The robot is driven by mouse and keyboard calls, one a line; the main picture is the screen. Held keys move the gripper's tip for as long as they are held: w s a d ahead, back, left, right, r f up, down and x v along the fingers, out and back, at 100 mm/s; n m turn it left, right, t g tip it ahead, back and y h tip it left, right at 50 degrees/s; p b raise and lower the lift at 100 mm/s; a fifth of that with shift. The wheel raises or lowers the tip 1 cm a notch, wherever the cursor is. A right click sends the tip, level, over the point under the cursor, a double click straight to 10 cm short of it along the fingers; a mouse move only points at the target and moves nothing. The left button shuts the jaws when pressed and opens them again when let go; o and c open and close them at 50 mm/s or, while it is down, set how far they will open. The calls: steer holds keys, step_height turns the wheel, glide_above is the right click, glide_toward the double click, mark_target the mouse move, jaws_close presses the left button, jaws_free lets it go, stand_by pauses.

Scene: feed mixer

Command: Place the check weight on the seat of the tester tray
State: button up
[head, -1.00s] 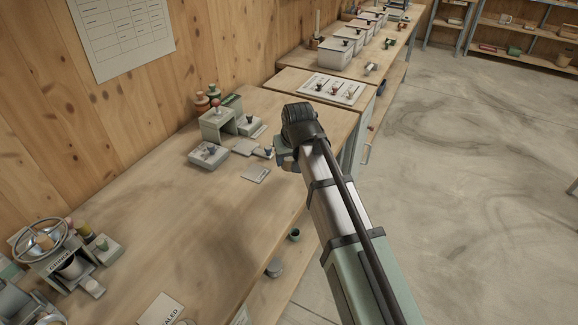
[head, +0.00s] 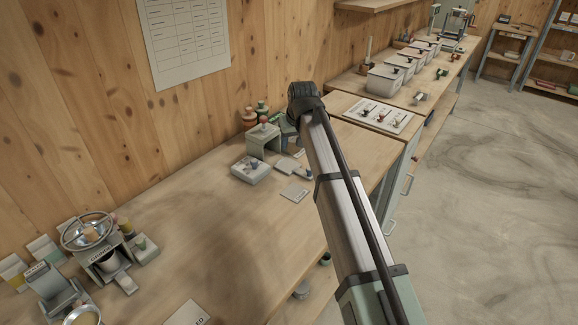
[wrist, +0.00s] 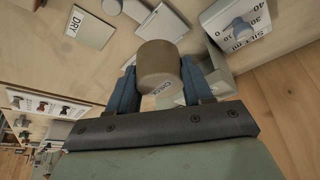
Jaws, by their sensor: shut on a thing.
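The check weight (wrist: 158,62), a brown cylinder with a printed label on its side, is between the two blue fingers of my gripper (wrist: 160,78) in the wrist view. My gripper is shut on it. In the head view the arm's end hides the weight. A grey tester with a printed scale (wrist: 238,25) is at the upper right of the wrist view; in the head view the grey box with a knob (head: 250,170) stands on the bench. A light grey plate (wrist: 164,22) shows just beyond the weight. I cannot tell which part is the tray's seat.
A card marked DRY (wrist: 88,27) lies flat nearby. A grey open stand (head: 264,138) is beside the wall with several coloured knobbed pieces behind it. A wheeled machine (head: 90,235) is at the left. The bench middle (head: 205,235) is mostly clear.

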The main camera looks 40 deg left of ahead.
steer(key=w+a+r+n, duration=0.1)
steer(key=w+a, duration=0.1)
steer(key=a, duration=0.2)
steer(key=n, duration=0.2)
glide_toward(285, 162)
steer(key=shift+g+y, duration=0.3)
steer(key=shift+g, duration=0.1)
steer(key=shift+w+d+x, duration=0.1)
steer(key=shift+x, duration=0.8)
steer(key=shift+w+d+x, duration=0.15)
steer(key=shift+x, duration=0.75)
steer(key=shift+w+d+x, duration=0.1)
steer(key=shift+x, duration=0.8)
steer(key=shift+f, duration=0.2)
steer(key=o, duration=1.3)
steer(key=shift+c, duration=0.2)
steer(key=v, duration=1.2)
steer(key=shift+r, duration=0.15)
